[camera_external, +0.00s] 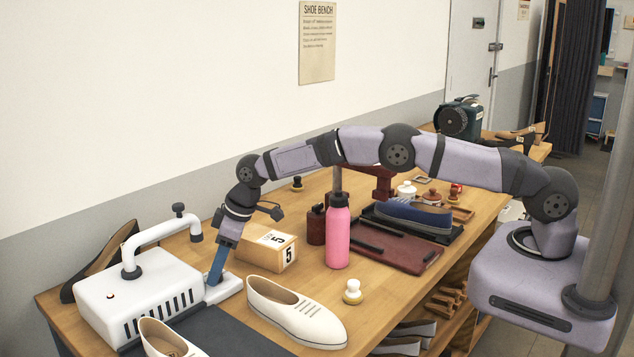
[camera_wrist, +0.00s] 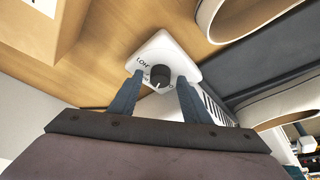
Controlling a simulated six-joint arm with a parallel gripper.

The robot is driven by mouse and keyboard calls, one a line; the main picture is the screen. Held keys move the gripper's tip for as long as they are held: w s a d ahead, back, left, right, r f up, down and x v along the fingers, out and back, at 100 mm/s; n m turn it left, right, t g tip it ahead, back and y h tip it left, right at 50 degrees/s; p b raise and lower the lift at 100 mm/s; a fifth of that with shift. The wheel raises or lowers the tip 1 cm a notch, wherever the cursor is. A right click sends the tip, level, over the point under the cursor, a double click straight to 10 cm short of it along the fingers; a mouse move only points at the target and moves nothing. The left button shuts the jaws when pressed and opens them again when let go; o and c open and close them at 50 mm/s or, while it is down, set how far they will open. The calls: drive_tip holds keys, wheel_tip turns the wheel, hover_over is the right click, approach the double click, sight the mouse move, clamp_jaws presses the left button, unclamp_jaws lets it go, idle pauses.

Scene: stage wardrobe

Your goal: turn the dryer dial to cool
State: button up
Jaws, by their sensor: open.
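The dryer is a white box (camera_external: 130,300) with dark vent slots and a bent white pipe, at the front left of the bench. Its small white control panel (camera_external: 228,288) sticks out to the right; the panel also shows in the wrist view (camera_wrist: 172,50). The dark round dial (camera_wrist: 160,75) stands on that panel with "LOW" printed to its left; other lettering is partly covered. A pale mark shows on the dial, but its setting is unclear. My gripper (camera_wrist: 159,87) is open and points down at the panel, one finger on each side of the dial; contact is unclear.
A wooden number block (camera_external: 265,248) stands close behind the panel. A cream shoe (camera_external: 295,312) lies to the right, beside a dark mat (camera_external: 225,333). A pink bottle (camera_external: 338,235) stands farther right. A second cream shoe (camera_external: 168,340) lies in front of the dryer.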

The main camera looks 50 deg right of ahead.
drive_tip(key=shift+d+r+n+p, duration=0.1)
drive_tip(key=shift+n+p, duration=0.25)
drive_tip(key=shift+n, duration=0.15)
drive_tip(key=shift+s+d+r+b, duration=0.15)
drive_tip(key=shift+r+b, duration=0.45)
drive_tip(key=shift+r, duration=0.05)
drive_tip(key=s+d+r+m+g+h+p, duration=0.1)
drive_tip(key=s+d+r+m+p, duration=0.1)
drive_tip(key=s+d+r, duration=0.5)
drive_tip(key=s+d+r+m+h+p, duration=0.1)
drive_tip(key=s+d+r+m+p, duration=0.1)
drive_tip(key=s+d+r, duration=0.5)
drive_tip(key=shift+s+d+r+m+g, duration=0.35)
drive_tip(key=shift+s+d+m, duration=0.45)
drive_tip(key=shift+s+d, duration=2.4)
drive_tip(key=shift+w+d+f, duration=0.1)
drive_tip(key=shift+w+d, duration=0.6)
drive_tip(key=shift+w, duration=0.1)
